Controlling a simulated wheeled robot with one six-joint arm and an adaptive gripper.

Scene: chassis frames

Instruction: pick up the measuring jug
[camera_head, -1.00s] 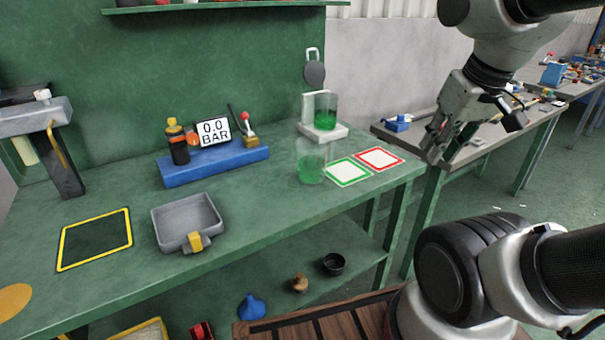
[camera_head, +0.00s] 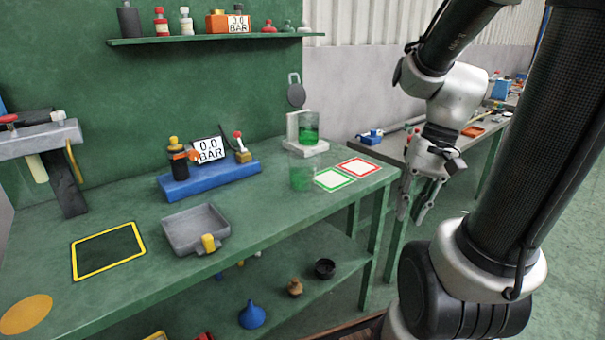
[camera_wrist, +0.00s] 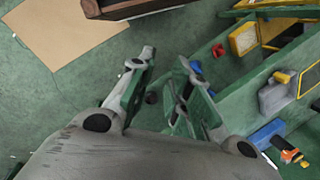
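A clear vessel with green liquid (camera_head: 302,174) stands upright on the green bench, left of the green-framed white card. A second clear vessel with green liquid (camera_head: 308,131) stands behind it on a white stand (camera_head: 306,149). I cannot tell for sure which one is the measuring jug. My gripper (camera_head: 411,216) is to the right of both, beyond the bench's right edge, pointing down. Its fingers are apart and empty. In the wrist view my gripper (camera_wrist: 165,80) is open over the floor, and neither vessel can be made out there.
A green-framed card (camera_head: 334,180) and a red-framed card (camera_head: 361,168) lie near the bench's right end. A blue block with a gauge (camera_head: 210,182) and a grey tray (camera_head: 196,229) are further left. A shelf (camera_head: 220,39) hangs above. Another bench (camera_head: 383,149) stands behind my gripper.

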